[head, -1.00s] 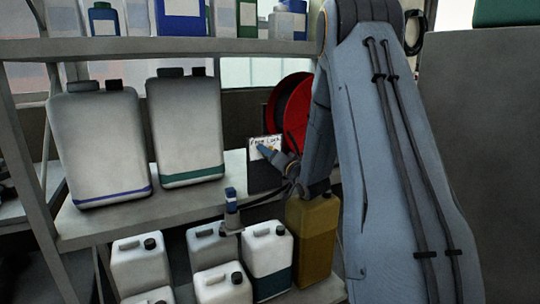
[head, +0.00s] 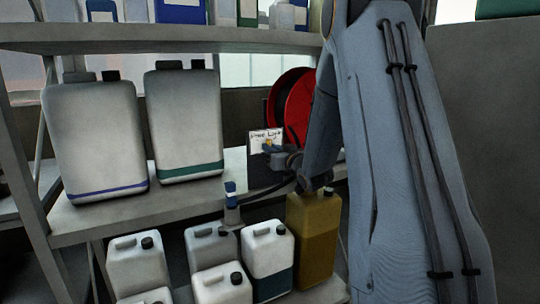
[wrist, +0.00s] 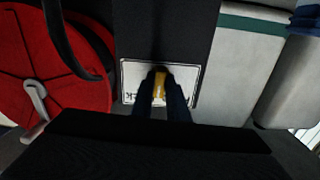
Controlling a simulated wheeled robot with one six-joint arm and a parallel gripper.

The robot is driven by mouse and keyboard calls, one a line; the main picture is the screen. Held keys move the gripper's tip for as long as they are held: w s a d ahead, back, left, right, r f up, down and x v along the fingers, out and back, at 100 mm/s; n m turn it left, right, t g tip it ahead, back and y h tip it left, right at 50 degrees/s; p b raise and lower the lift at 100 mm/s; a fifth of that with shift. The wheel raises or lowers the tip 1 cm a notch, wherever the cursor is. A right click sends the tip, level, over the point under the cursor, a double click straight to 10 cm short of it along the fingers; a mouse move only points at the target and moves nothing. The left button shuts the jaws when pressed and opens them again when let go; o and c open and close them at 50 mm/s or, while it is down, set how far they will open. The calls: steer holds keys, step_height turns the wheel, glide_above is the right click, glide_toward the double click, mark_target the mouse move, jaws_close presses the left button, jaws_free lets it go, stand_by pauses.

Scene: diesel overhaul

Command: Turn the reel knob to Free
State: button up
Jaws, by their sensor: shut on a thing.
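The reel knob (wrist: 160,87) is yellow and sits in front of a white label plate (wrist: 129,77) on a dark panel. My gripper (wrist: 161,98) is shut on the knob, with one dark finger on each side of it. In the head view the label (head: 257,136) shows the words Free and Lock, and my gripper (head: 270,149) is at its lower edge. The fingers and wrist hide part of the label, so I cannot tell for certain which word the knob points to. The red hose reel (head: 298,108) is just behind, partly hidden by my arm.
Two large grey jugs (head: 96,142) stand on the shelf (head: 130,212) left of the panel. A small blue-topped bottle (head: 231,207) stands in front. Several white canisters (head: 267,250) and a yellow canister (head: 313,225) are lower down. A dark hose runs near my wrist.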

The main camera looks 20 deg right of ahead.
steer(key=shift+a+f+n+b, duration=0.1)
steer(key=shift+n+b, duration=1.55)
steer(key=shift+n, duration=0.55)
steer(key=shift+a+f+n+b, duration=0.1)
steer(key=shift+n+b, duration=1.55)
steer(key=shift+n, duration=0.55)
steer(key=o, duration=1.5)
steer(key=shift+r, duration=0.15)
steer(key=s+p, duration=0.1)
steer(key=s, duration=0.6)
steer(key=shift+d, duration=0.15)
